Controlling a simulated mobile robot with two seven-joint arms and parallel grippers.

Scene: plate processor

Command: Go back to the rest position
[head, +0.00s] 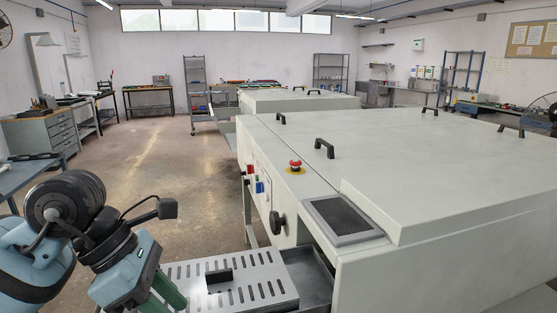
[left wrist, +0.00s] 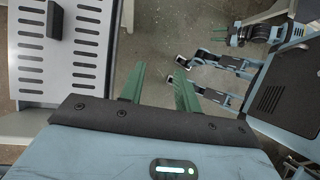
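My left gripper (head: 168,288) is at the bottom left of the head view, beside the slotted metal tray (head: 253,303) on the front of the plate processor (head: 390,280). In the left wrist view its two green fingers (left wrist: 160,88) are apart, with only floor between them. The slotted tray (left wrist: 75,85) with its black handle lies to their left, clear of the fingers. My right gripper (left wrist: 235,38) appears small at the top right of the left wrist view, with green fingertips; its opening is unclear. It is outside the head view.
The processor carries a red emergency button (head: 295,165), black lid handles and a dark screen (head: 342,215). A blue-grey table (head: 25,178) stands at the left edge, with a drawer cabinet (head: 45,133) behind it. The floor (head: 165,165) between is clear.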

